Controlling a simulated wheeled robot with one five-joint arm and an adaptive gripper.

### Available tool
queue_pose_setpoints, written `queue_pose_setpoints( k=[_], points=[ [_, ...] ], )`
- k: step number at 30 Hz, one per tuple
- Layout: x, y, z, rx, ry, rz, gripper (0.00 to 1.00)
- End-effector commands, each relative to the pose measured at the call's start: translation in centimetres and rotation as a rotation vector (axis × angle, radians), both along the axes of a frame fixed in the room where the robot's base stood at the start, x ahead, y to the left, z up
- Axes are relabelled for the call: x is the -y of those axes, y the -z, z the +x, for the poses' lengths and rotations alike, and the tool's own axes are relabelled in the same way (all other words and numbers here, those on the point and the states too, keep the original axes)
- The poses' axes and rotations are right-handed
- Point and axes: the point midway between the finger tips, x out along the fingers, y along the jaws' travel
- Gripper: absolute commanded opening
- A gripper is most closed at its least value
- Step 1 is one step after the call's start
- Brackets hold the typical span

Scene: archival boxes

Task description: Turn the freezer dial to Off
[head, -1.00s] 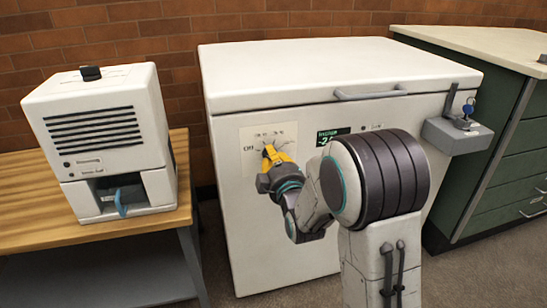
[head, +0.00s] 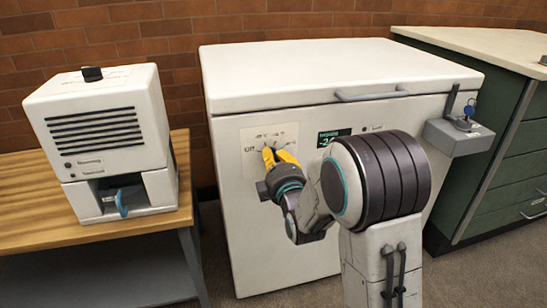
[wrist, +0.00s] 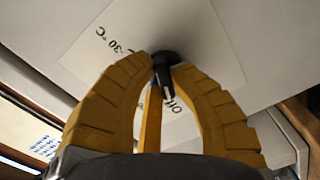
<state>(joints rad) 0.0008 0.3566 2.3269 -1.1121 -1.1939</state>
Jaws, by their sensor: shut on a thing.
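The white chest freezer (head: 260,230) stands in the middle of the head view. Its pale dial panel (head: 248,168) is on the front, at the upper left. The black dial (wrist: 166,65) sits between the yellow fingertips of my gripper (wrist: 163,66) in the wrist view. My gripper (head: 275,152) is shut on it. The dial's bar with a pale tip points towards the printed "Off" label (wrist: 174,106), close to it. A "-30 °C" label (wrist: 106,40) shows on the other side. In the head view my fingers mostly hide the dial.
A green display (head: 331,137) is right of the dial panel. A grey lock box with a blue key (head: 458,135) juts from the freezer's right front. A white machine (head: 105,140) stands on a wooden table at left. A green cabinet (head: 500,150) is at right.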

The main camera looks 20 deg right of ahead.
Motion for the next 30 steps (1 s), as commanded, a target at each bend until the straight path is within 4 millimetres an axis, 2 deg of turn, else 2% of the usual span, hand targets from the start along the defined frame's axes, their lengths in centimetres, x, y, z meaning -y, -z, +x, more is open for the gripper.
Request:
queue_pose_setpoints(
  k=[5,6,15,23,26,30],
  points=[
    [-0.2,-0.5,0.1,0.014,-0.004,-0.001,0.00],
    [-0.2,-0.5,0.1,0.013,-0.003,0.000,0.20],
    [-0.1,-0.2,0.1,0.006,-0.002,0.001,0.45],
    [0.0,-0.2,0.0,0.004,-0.001,0.001,0.45],
    [0.0,-0.8,0.0,0.004,0.000,0.001,0.45],
    [0.0,-2.8,0.0,0.010,-0.001,0.001,0.45]
  ],
)
